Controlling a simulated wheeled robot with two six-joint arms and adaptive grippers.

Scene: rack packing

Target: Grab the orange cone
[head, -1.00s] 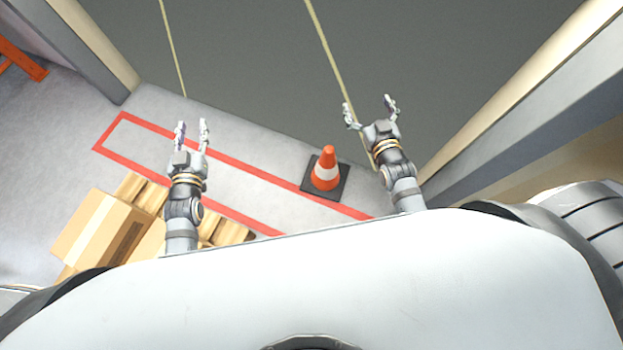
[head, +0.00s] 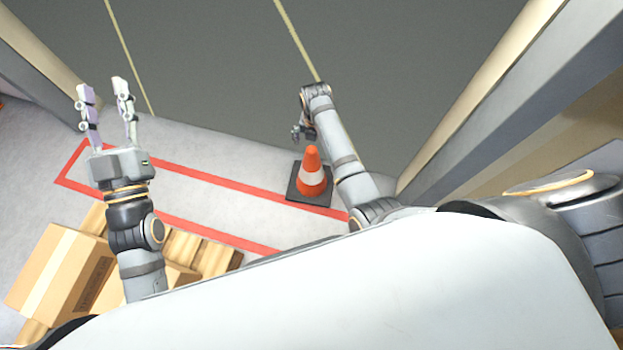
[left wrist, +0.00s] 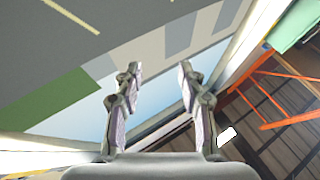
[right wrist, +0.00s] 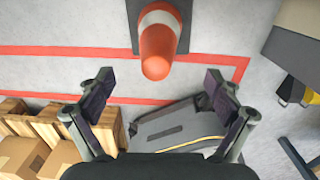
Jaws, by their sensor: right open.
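The orange cone (head: 312,172) with a white band stands upright on a dark square base on the pale floor in the head view. In the right wrist view the cone (right wrist: 157,50) is at the top centre, its tip toward me. My right gripper (head: 299,133) is bent down just beyond the cone in the head view. In the right wrist view its fingers (right wrist: 157,90) are apart and empty, with the cone ahead of them, not between them. My left gripper (head: 102,88) is open and empty at the left, and its parted fingers also show in the left wrist view (left wrist: 158,78).
A red floor outline (head: 215,180) runs beside the cone. Cardboard boxes (head: 65,275) on wooden pallets (head: 205,252) stand at lower left. A door frame wall (head: 480,110) rises at right, close to my right arm.

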